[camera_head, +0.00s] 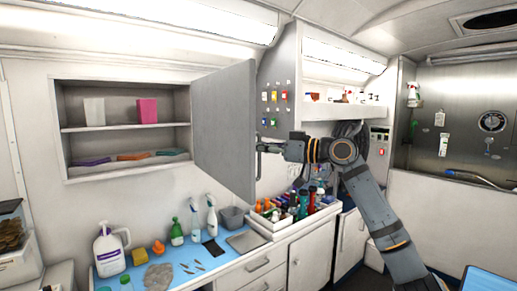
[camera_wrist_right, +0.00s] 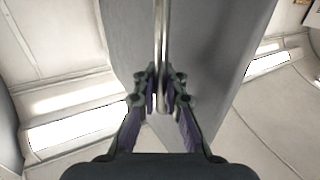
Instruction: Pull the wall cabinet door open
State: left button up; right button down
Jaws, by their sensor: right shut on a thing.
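The grey wall cabinet door (camera_head: 224,128) stands swung out wide from the wall cabinet (camera_head: 122,128), hinged on the cabinet's right side. The cabinet's two shelves show, with a white box, a pink box and folded cloths in purple, orange and teal. My right gripper (camera_head: 264,146) is at the door's free edge, on its right-hand face. In the right wrist view, my right gripper (camera_wrist_right: 160,88) is shut on the door's metal bar handle (camera_wrist_right: 161,40), with the grey door panel (camera_wrist_right: 210,50) behind it. My left gripper is not in view.
Below the door is a counter with a blue mat (camera_head: 172,265), a white jug (camera_head: 109,250), spray bottles (camera_head: 211,215) and small tools. A white crate of bottles (camera_head: 292,217) stands under my right arm. The space in front of the open shelves is clear.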

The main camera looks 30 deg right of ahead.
jog(key=shift+d+f, duration=0.1)
dwell(0.3)
jog(key=c, duration=1.7)
grip_release()
jog(key=shift+c, duration=0.2)
jog(key=o, duration=0.3)
jog(key=shift+s+d+r, duration=0.1)
jog(key=shift+s+r, duration=0.1)
jog(key=shift+s, duration=0.1)
jog(key=shift+w, duration=0.15)
